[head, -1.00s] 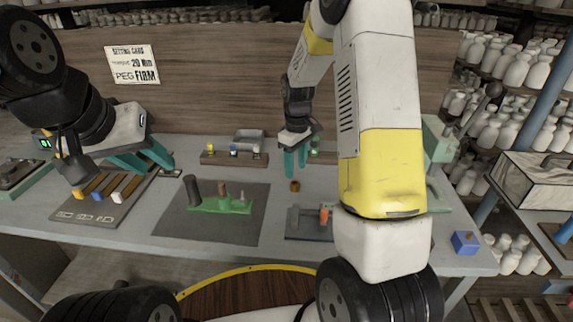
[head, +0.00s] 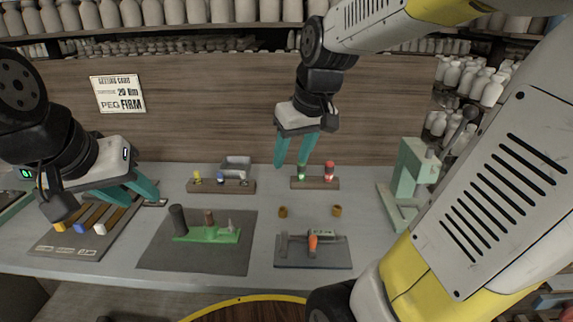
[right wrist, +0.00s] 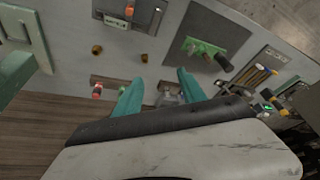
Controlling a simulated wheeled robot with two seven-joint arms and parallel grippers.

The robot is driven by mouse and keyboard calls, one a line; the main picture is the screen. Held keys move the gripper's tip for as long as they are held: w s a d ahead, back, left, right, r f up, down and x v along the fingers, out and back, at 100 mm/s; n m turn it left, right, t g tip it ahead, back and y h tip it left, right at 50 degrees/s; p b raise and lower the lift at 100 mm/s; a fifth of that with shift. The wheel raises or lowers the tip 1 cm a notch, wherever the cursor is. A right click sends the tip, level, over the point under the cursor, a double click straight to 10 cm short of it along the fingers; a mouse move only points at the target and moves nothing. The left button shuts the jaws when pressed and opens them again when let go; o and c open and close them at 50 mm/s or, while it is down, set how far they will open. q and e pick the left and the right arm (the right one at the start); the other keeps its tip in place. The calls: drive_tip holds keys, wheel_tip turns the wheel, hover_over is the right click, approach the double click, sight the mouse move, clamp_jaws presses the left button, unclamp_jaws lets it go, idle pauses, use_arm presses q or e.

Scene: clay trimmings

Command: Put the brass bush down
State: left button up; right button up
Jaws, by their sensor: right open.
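Two small brass bushes stand on the grey bench, apart from each other: a left bush (head: 283,212) and a right bush (head: 337,210). Both also show in the right wrist view, one nearer the fingers (right wrist: 144,58) and one farther left (right wrist: 97,49). I cannot tell which one the task means. My right gripper (head: 291,163) is open and empty, raised above the bench behind the left bush. Its teal fingers are spread in the right wrist view (right wrist: 160,78). My left gripper (head: 143,199) is open and empty above the left side of the bench.
A board with an orange-handled tool (head: 313,243) lies in front of the bushes. A dark mat (head: 155,258) with a green fixture (head: 207,235) is to the left. Behind stand wooden peg racks (head: 315,184); a pale green press (head: 409,185) stands right. Bench around the bushes is clear.

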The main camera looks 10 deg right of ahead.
drive_tip(key=s+a+r+m+t, duration=0.1)
drive_tip(key=s+m+t, duration=0.1)
drive_tip(key=s, duration=0.7)
drive_tip(key=shift+s+r+m+y, duration=0.2)
drive_tip(key=shift+m+y, duration=0.1)
drive_tip(key=shift+m, duration=0.1)
idle(0.5)
